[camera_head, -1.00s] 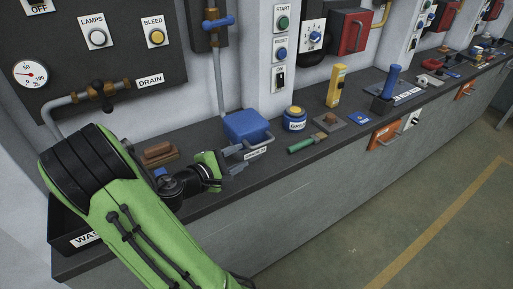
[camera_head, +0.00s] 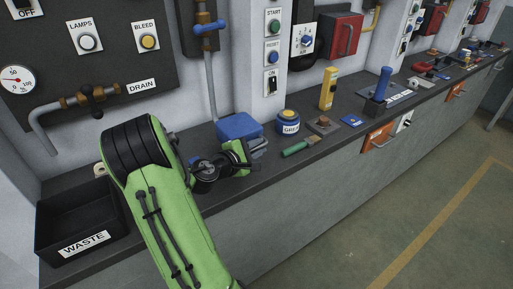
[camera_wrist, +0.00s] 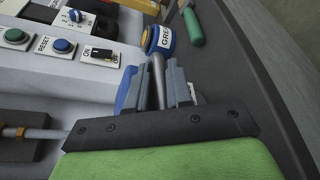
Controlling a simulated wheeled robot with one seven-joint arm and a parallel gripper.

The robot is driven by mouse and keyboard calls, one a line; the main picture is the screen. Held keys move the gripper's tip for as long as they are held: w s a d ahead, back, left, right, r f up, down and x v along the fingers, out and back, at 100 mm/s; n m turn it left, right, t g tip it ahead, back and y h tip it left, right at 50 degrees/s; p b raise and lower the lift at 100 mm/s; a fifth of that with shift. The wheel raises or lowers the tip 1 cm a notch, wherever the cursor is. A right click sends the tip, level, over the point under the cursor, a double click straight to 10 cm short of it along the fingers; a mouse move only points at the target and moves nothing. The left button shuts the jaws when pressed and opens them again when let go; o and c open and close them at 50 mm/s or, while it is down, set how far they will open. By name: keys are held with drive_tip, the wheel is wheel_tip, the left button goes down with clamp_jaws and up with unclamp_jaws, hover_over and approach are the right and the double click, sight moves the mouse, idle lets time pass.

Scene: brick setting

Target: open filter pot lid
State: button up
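The filter pot (camera_head: 239,127) is a blue box on the bench, left of the round blue GREASE tin; its front is partly hidden by my gripper. My gripper (camera_head: 260,148) is right at the pot's front, its fingers pointing right in the head view. In the wrist view a grey bar (camera_wrist: 158,80), which looks like the lid's handle, lies between the two grey fingers of my gripper (camera_wrist: 163,88). I cannot tell whether they press on it. A blue part of the pot (camera_wrist: 126,88) shows beside the left finger. The lid looks down.
The GREASE tin (camera_head: 289,122) and a green-handled tool (camera_head: 299,147) are close to the right. A black WASTE bin (camera_head: 80,220) stands at the left end of the bench. Wall pipes and the START, RESET switch panel (camera_head: 272,50) rise behind.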

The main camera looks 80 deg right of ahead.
clamp_jaws()
